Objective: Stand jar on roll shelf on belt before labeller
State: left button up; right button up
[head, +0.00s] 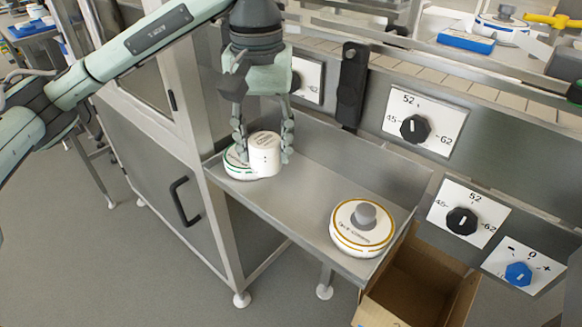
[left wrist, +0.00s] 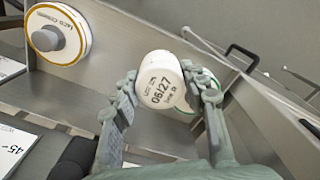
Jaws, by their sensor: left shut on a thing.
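My left gripper (head: 262,140) is shut on a white jar (head: 264,155), its fingers on both sides of it. In the left wrist view the gripper (left wrist: 163,88) holds the jar (left wrist: 161,84), and printed text with "06/27" shows on it. The jar is over the left part of the steel roll shelf (head: 305,190), in front of a green-ringed label roll (head: 235,166) that it partly hides. I cannot tell whether the jar touches the shelf or roll. The pale slatted belt (head: 470,76) runs behind the dial panel. My right gripper is not in view.
A yellow-ringed roll with a grey knob (head: 362,226) lies at the shelf's right end. An open cardboard box (head: 415,285) stands beyond that end. Panels with black dials (head: 414,128) and a blue dial (head: 518,273) line the machine. The shelf's middle is clear.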

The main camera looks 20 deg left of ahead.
pick_arm(q)
jog(key=w+d+f, duration=0.1)
jog(key=w, duration=0.1)
jog(key=w+d+f, duration=0.1)
jog(key=w, duration=0.1)
jog(key=shift+d+f, duration=0.15)
jog(key=shift+f, duration=0.2)
jog(key=shift+w+f, duration=0.15)
notch_tip(320, 180, down, 4)
jog(key=shift+r+p, duration=0.15)
jog(key=shift+p, duration=0.2)
jog(key=shift+f, duration=0.2)
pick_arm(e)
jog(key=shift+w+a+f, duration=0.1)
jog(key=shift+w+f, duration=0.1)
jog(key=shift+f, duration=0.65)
pick_arm(q)
jog(key=shift+f, duration=0.1)
